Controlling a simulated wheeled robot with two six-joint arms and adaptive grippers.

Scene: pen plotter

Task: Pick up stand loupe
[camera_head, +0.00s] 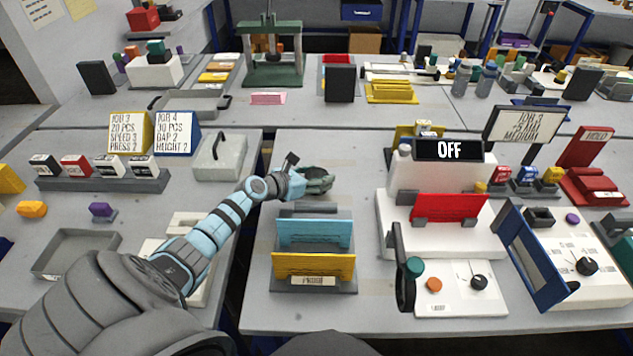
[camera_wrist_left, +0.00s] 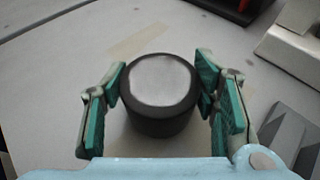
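The stand loupe (camera_wrist_left: 162,90) shows in the left wrist view as a short dark cylinder with a pale, glassy round top. It stands upright on the grey table. My left gripper (camera_wrist_left: 163,88) has its green-padded fingers spread on both sides of it, with the tips very close to its sides. I cannot tell whether they touch it. In the head view my left gripper (camera_head: 318,181) is low over the table behind the blue and yellow rack, and it hides the loupe. My right gripper is not in view.
A rack with blue and yellow plates (camera_head: 315,233) stands in front of my left gripper. The white machine (camera_head: 437,180) with the OFF display is to its right, and a grey box (camera_head: 219,157) with a handle is to its left. Bare table lies around the gripper.

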